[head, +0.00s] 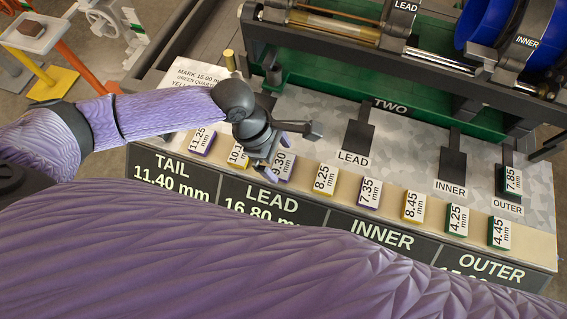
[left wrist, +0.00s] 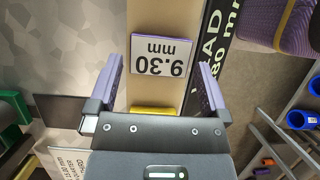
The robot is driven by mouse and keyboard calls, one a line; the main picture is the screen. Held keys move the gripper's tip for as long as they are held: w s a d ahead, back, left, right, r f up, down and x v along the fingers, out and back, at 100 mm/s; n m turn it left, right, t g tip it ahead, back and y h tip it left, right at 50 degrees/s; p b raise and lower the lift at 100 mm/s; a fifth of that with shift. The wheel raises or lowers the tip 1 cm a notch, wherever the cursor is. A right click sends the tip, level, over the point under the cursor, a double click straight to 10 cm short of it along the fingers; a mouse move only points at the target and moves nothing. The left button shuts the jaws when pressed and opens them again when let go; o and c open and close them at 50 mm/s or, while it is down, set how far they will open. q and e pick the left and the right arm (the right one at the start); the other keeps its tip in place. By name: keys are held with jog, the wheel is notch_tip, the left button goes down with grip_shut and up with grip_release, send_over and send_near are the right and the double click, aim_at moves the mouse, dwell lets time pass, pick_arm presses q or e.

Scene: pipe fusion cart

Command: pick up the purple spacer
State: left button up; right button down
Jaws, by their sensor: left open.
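The shelf along the cart's front edge holds a row of labelled spacers. Purple edges show on the 11.25 mm spacer (head: 201,140), the 9.30 mm spacer (head: 285,166) and the 7.35 mm spacer (head: 370,193). My left gripper (head: 270,158) is open over the 9.30 mm spacer, which it partly hides. In the left wrist view, this white-faced, purple-edged spacer (left wrist: 160,54) lies in line with the gap between the two spread fingers. Contact cannot be told. My right gripper is out of view.
Yellow spacers (head: 325,180) and green spacers (head: 457,220) share the row, close beside the purple ones. A 7.85 mm spacer (head: 512,181) sits at the OUTER slot. The green and black machine (head: 400,75) stands behind. Dark slots (head: 359,136) mark the grey panel.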

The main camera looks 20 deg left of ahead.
pick_arm(q)
jog(key=shift+x, duration=0.85)
jog(key=shift+a, duration=0.1)
